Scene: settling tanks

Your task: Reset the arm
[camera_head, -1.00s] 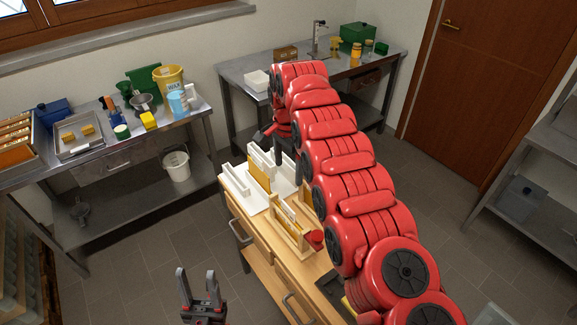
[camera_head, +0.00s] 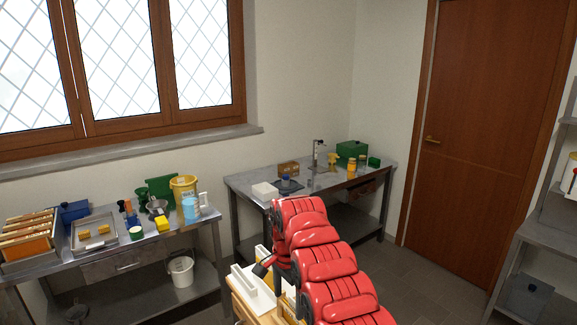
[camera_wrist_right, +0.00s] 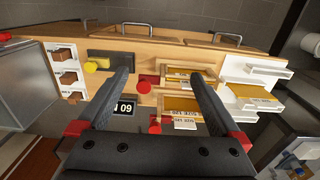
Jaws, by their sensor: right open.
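My right arm (camera_head: 325,265) is red and segmented and rises from the bottom of the head view. My right gripper (camera_head: 263,268) is mostly hidden by the arm there, above the wooden bench (camera_head: 247,300). In the right wrist view both dark fingers of my right gripper (camera_wrist_right: 160,74) stand apart, with nothing held between them. Beneath them lie a red knob (camera_wrist_right: 145,85) and wooden frames (camera_wrist_right: 190,78) on the bench. My left gripper is out of view.
White racks (camera_wrist_right: 250,88) stand on the bench beside the frames. A dark block (camera_wrist_right: 110,59) with a yellow knob lies to the left. Another steel table (camera_head: 235,182) stands behind.

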